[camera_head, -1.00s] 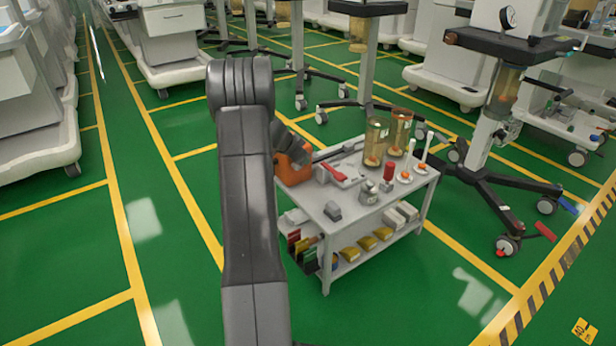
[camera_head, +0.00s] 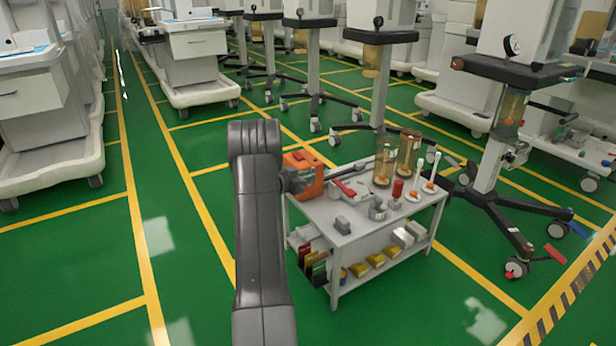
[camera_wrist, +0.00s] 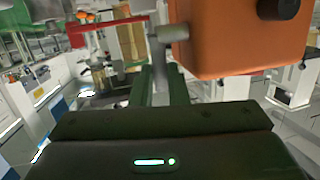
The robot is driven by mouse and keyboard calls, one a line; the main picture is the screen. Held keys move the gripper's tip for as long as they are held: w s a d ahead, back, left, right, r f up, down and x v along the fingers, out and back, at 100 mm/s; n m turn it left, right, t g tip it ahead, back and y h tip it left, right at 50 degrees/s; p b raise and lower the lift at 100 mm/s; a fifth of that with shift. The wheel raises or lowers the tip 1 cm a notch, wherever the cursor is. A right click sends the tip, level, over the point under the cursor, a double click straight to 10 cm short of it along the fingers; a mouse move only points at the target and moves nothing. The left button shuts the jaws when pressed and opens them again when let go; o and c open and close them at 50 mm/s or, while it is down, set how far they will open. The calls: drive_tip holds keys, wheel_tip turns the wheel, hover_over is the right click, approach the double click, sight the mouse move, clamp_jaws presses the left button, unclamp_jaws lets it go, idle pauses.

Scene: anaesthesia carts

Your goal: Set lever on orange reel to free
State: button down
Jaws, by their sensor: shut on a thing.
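The orange reel (camera_head: 307,173) stands on the back left of the small white cart. In the wrist view its orange body (camera_wrist: 240,40) fills the upper right, with a dark knob (camera_wrist: 278,9) at the top. A short grey lever (camera_wrist: 166,34) sticks out from the reel's left side. My gripper (camera_wrist: 160,72) is shut on the lever, just left of the orange body. In the head view my gripper (camera_head: 291,181) is at the reel's near left side, partly hidden by my arm. The lever's marked setting cannot be read.
The cart (camera_head: 365,234) also carries a red-handled tool (camera_head: 345,189), two amber cylinders (camera_head: 409,152), a red-capped item (camera_head: 397,189) and a grey block (camera_head: 342,225). Its lower shelf holds several small boxes. A wheeled stand (camera_head: 487,165) is close on the right. Green floor is free in front.

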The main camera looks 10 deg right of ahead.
drive_tip(key=shift+a, duration=0.1)
idle(0.4)
drive_tip(key=c, duration=1.7)
unclamp_jaws()
drive_tip(key=p+v, duration=0.3)
drive_tip(key=v, duration=1)
drive_tip(key=shift+s+a+f, duration=0.25)
drive_tip(key=shift+a, duration=0.15)
drive_tip(key=b+x, duration=0.3)
drive_tip(key=x, duration=1.1)
drive_tip(key=shift+r, duration=0.35)
